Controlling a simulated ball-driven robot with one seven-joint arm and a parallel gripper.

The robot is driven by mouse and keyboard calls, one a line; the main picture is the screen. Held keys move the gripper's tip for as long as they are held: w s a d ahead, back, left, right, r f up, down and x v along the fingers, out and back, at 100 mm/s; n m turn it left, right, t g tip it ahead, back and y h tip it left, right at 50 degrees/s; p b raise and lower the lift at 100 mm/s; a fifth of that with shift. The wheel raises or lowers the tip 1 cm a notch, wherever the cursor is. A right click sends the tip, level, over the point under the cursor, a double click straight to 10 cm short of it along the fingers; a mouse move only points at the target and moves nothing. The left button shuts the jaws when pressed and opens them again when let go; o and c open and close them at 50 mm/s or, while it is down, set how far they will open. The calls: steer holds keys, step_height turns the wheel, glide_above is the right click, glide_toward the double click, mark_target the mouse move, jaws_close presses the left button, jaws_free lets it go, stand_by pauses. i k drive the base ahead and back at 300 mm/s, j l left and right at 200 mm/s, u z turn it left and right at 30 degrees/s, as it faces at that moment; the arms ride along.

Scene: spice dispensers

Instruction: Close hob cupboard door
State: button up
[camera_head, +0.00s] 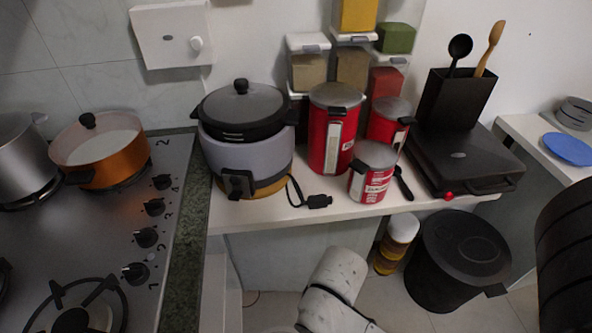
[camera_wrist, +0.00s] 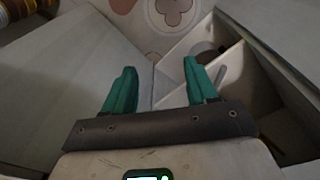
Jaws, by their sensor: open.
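My gripper (camera_wrist: 160,72) shows in the wrist view with its two green fingers apart and nothing between them. A flat pale panel (camera_wrist: 75,85), which looks like the cupboard door, fills the left of that view beside the left finger. To the right, an open pale-walled compartment (camera_wrist: 245,85) shows, with small items inside that are too dark to name. In the head view the hob (camera_head: 85,240) is at the left, and a narrow pale panel edge (camera_head: 231,290) stands below the counter near it. I cannot tell whether the fingers touch the panel. My gripper is hidden in the head view.
The white counter (camera_head: 260,215) holds a cooker (camera_head: 245,150), red canisters (camera_head: 330,140) and a black grill (camera_head: 465,160). A pan (camera_head: 100,155) sits on the hob.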

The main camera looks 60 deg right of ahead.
mark_target(280, 259)
steer(key=k+l+z, duration=0.7)
steer(key=l+z, duration=0.25)
steer(key=l, duration=0.15)
steer(key=l+z, duration=0.25)
steer(key=i+l, duration=0.05)
steer(key=l, duration=0.05)
